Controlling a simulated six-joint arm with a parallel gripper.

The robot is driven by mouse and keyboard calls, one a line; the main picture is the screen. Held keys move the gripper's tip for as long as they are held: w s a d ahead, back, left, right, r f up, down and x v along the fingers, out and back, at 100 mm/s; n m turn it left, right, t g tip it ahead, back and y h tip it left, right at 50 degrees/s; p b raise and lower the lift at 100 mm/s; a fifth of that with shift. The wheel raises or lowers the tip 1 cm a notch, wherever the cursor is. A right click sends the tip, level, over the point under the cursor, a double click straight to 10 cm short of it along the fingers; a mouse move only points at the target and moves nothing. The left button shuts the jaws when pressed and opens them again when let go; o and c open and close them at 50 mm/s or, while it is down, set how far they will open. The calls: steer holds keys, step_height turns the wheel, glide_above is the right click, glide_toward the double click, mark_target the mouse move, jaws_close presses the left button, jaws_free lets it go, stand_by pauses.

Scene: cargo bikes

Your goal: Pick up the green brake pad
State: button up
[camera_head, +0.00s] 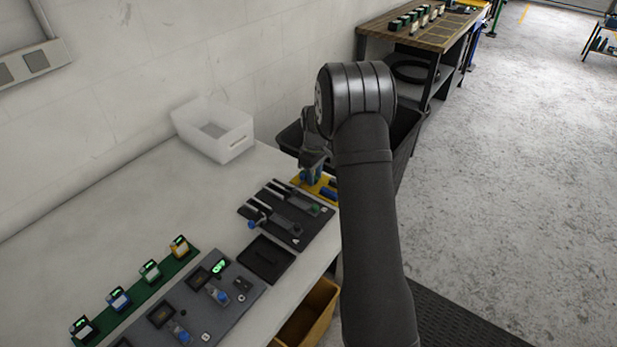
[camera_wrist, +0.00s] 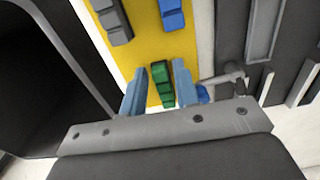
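The green brake pad (camera_wrist: 161,76) lies on a yellow tray (camera_wrist: 149,57) in the wrist view. My gripper (camera_wrist: 158,68) is open, its two blue fingers on either side of the green pad. Yellow shows between the left finger and the pad, and the right finger is nearer to it. I cannot tell how far the fingertips are above the tray. In the head view my gripper (camera_head: 312,174) is over the yellow tray (camera_head: 331,182) at the table's far right end. The green pad cannot be made out there.
A blue pad (camera_wrist: 172,14) and a grey pad (camera_wrist: 112,20) lie on the same tray. A dark fixture board (camera_head: 270,226) lies close in front of it. A dark bin (camera_head: 405,135) stands beyond the table's end. A white bin (camera_head: 215,130) stands by the wall.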

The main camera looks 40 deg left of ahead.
jaws_close()
